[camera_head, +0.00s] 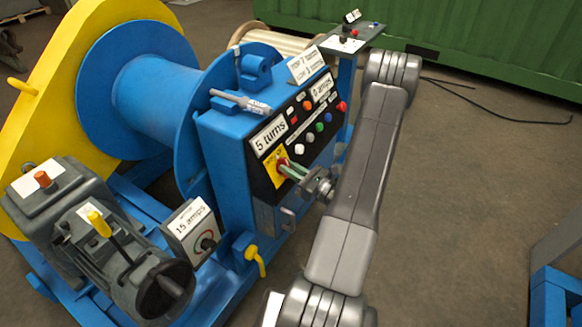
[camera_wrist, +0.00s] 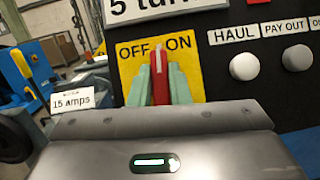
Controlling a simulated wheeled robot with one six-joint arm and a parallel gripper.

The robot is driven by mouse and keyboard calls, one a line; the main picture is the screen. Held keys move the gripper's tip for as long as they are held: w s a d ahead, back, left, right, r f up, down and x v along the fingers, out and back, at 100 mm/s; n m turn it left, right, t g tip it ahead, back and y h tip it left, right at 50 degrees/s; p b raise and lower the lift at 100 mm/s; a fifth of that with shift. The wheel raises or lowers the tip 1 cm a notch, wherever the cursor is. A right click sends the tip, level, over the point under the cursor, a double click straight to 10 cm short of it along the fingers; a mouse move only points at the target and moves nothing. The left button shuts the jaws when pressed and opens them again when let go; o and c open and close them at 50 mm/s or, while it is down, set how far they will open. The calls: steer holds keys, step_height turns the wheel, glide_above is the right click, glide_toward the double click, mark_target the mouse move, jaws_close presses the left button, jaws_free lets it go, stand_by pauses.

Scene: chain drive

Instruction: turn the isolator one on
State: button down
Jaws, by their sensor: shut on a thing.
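The isolator is a red knob (camera_wrist: 158,82) with a pale line on it, on a yellow plate (camera_wrist: 127,70) marked OFF at left and ON at right. In the wrist view the knob points roughly straight up, between the two words. My gripper (camera_wrist: 158,70) has its pale green fingers on both sides of the knob, shut on it. In the head view my gripper (camera_head: 289,168) reaches the yellow plate (camera_head: 281,155) at the lower left of the black panel; the fingers partly cover the knob there.
A "15 amps" box (camera_head: 192,230) with a dial and a yellow lever (camera_head: 255,258) stand lower left. Open floor (camera_head: 460,180) lies to the right.

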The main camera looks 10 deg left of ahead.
steer(key=m+t+h, duration=0.1)
steer(key=m, duration=0.1)
steer(key=m+t+h+p, duration=0.1)
steer(key=m+t, duration=0.1)
steer(key=m, duration=0.1)
steer(key=shift+s+r+m, duration=0.1)
steer(key=shift+m, duration=0.2)
steer(key=shift+m+t+h+p, duration=0.8)
steer(key=shift+m+h, duration=0.8)
steer(key=shift+m, duration=1.3)
steer(key=c, duration=1.4)
jaws_free()
steer(key=shift+o, duration=0.2)
steer(key=b+v, duration=0.1)
steer(key=v, duration=1.2)
steer(key=shift+s+d, duration=0.2)
steer(key=shift+s, duration=0.15)
